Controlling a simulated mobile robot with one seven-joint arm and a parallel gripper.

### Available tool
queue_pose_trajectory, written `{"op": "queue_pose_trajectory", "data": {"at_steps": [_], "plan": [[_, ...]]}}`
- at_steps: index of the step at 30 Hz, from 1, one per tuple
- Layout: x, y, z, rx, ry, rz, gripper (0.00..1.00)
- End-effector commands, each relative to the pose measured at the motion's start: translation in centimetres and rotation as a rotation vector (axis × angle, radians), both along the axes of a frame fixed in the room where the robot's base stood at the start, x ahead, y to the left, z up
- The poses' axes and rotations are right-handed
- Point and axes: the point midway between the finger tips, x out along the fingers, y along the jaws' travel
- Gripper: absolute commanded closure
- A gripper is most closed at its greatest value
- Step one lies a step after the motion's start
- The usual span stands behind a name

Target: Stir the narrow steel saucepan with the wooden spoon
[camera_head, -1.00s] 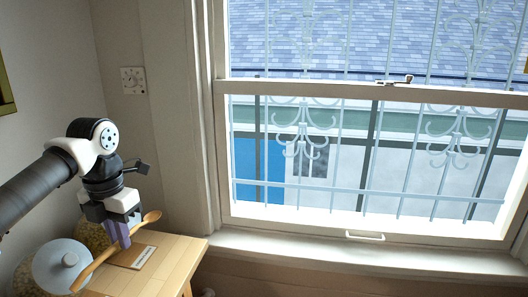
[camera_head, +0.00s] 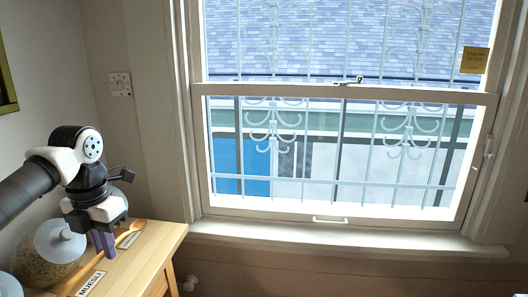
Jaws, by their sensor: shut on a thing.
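The wooden spoon (camera_head: 137,226) is at the lower left, over the light wooden table. Its rounded end shows just right of my gripper, and most of its handle is hidden. My gripper (camera_head: 104,244) points down over the table with its purple-grey fingers shut on the spoon. I cannot tell whether the spoon touches the table or is held just above it. The narrow steel saucepan is not in view.
The light wooden table (camera_head: 160,243) has a bare right edge. A jar with a pale blue lid (camera_head: 60,240) stands left of my gripper. A white MUESLI card (camera_head: 90,284) lies in front. A barred sash window (camera_head: 335,222) fills the right.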

Motion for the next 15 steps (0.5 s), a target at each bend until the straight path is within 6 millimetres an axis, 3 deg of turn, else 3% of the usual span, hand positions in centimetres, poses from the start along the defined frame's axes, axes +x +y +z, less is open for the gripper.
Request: {"op": "queue_pose_trajectory", "data": {"at_steps": [2, 8, 15], "plan": [[0.0, -0.1, -0.1, 0.000, 0.000, -0.005, 1.00], [0.4, -3.0, -4.3, -0.003, 0.002, -0.269, 1.00], [1.0, -8.1, -11.2, -0.006, 0.002, -0.729, 1.00]]}}
